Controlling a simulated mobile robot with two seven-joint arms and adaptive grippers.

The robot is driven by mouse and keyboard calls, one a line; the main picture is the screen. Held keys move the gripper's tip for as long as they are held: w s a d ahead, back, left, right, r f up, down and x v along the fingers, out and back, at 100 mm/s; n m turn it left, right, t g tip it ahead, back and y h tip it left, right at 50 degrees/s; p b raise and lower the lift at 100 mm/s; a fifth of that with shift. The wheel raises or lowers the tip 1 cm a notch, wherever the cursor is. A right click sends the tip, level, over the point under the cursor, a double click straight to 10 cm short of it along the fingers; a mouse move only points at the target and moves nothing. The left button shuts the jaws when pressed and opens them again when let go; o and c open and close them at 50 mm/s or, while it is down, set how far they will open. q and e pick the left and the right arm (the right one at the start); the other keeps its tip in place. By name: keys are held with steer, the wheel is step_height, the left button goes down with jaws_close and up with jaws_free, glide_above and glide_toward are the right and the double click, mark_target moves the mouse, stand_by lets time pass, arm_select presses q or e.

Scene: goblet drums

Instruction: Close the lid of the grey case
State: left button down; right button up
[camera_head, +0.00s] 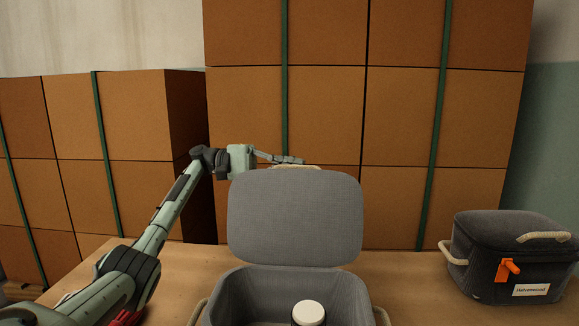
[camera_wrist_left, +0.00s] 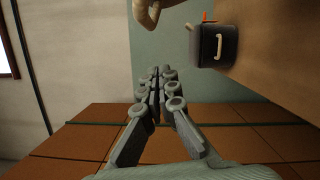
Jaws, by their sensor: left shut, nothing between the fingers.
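The grey case (camera_head: 238,296) stands open at the front middle of the table in the head view, cut off by the lower edge. Its lid (camera_head: 295,217) is raised upright behind the opening, with a beige rope handle at the top edge. A jar with a white cap (camera_head: 308,313) sits inside the case. My left gripper (camera_head: 301,160) is shut and empty, at the lid's top edge by the handle; I cannot tell if it touches. The left wrist view shows its fingers (camera_wrist_left: 157,82) together. My right gripper is not in view.
A second dark grey case (camera_head: 510,257), closed, with an orange tag and white label, stands at the right of the wooden table (camera_head: 407,274). Stacked brown boxes (camera_head: 330,110) with green straps rise behind the table. The table between the two cases is clear.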

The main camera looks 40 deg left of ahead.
mark_target(289, 166)
arm_select(q)
steer(key=shift+s+d+r, duration=0.2)
steer(key=shift+s+d, duration=0.25)
steer(key=shift+s, duration=0.4)
steer(key=shift+s+d+r, duration=0.15)
steer(key=shift+s+d, duration=0.25)
steer(key=shift+s, duration=0.4)
